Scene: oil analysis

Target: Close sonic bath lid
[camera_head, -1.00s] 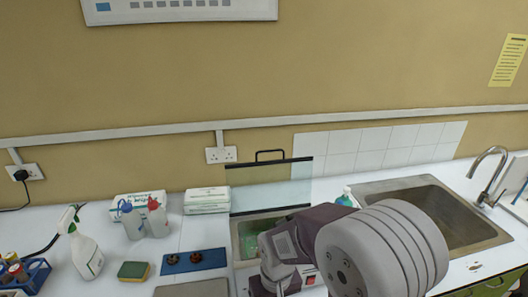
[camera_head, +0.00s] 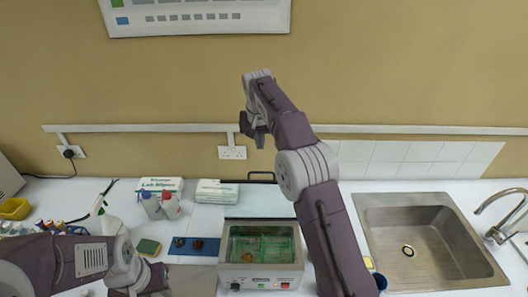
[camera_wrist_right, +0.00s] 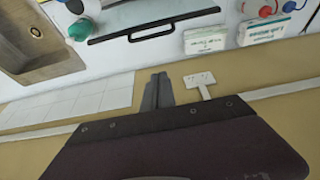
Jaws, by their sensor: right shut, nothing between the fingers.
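The sonic bath (camera_head: 228,277) is a box with a control panel on its front and a green basket inside. Its glass lid (camera_head: 262,201) is open, tilted up behind the bath, with a black handle (camera_head: 262,176) at its far edge. The lid and handle also show in the right wrist view (camera_wrist_right: 153,28). My right gripper (camera_head: 254,133) is shut and empty, raised in front of the wall, above and behind the lid and apart from it. Its shut fingers show in the right wrist view (camera_wrist_right: 157,90). My left gripper (camera_head: 145,282) is low at the left; its fingers are unclear.
White boxes (camera_head: 217,191) and wash bottles (camera_head: 170,205) stand left of the lid. A blue tray (camera_head: 195,246) and a sponge (camera_head: 148,247) lie left of the bath. The sink (camera_head: 430,245) is at the right. Wall trunking (camera_head: 410,129) runs behind.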

